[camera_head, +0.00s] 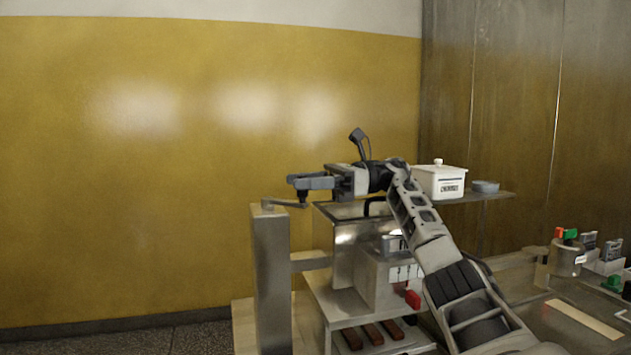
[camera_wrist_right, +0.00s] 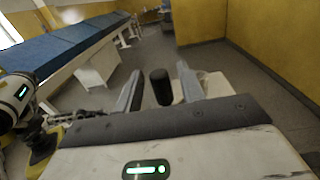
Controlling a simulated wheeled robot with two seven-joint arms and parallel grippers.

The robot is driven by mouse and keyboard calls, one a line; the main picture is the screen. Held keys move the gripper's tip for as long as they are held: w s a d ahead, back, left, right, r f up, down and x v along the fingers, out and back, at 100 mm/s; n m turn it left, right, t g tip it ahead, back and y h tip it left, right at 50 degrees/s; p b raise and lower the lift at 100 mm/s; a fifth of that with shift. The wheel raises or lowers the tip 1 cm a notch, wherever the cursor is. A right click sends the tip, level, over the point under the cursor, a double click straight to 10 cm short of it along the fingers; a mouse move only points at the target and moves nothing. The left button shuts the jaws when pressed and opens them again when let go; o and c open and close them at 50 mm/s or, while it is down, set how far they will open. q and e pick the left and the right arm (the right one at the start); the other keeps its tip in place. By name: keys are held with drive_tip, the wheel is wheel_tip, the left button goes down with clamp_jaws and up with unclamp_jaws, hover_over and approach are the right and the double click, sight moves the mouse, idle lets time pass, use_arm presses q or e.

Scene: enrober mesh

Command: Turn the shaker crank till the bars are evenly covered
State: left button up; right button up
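My right gripper (camera_head: 300,184) reaches left over the machine, at the crank (camera_head: 287,203) on top of a metal post (camera_head: 271,275). In the right wrist view its two fingers (camera_wrist_right: 160,88) are apart. A dark upright cylinder, seemingly the crank's handle (camera_wrist_right: 161,87), stands between them with gaps at both sides. The shaker box (camera_head: 360,262) is below my right arm and partly hidden by it. Brown bars (camera_head: 373,334) lie in a row on the rack below it; the covering on them is too small to judge. My left gripper is in neither view.
A white lidded jar (camera_head: 440,181) and a grey round stack (camera_head: 485,187) stand on a shelf (camera_head: 500,195) behind my right arm. A red knob (camera_head: 413,299) sticks out at the machine's front. Containers (camera_head: 568,258) stand at the right. The yellow wall side at left is clear.

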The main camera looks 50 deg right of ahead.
drive_tip(key=v, duration=0.5)
drive_tip(key=shift+s+d+r+p, duration=0.15)
drive_tip(key=shift+d+r+p, duration=0.05)
drive_tip(key=shift+p, duration=0.1)
drive_tip(key=shift+v, duration=0.75)
drive_tip(key=shift+f, duration=0.15)
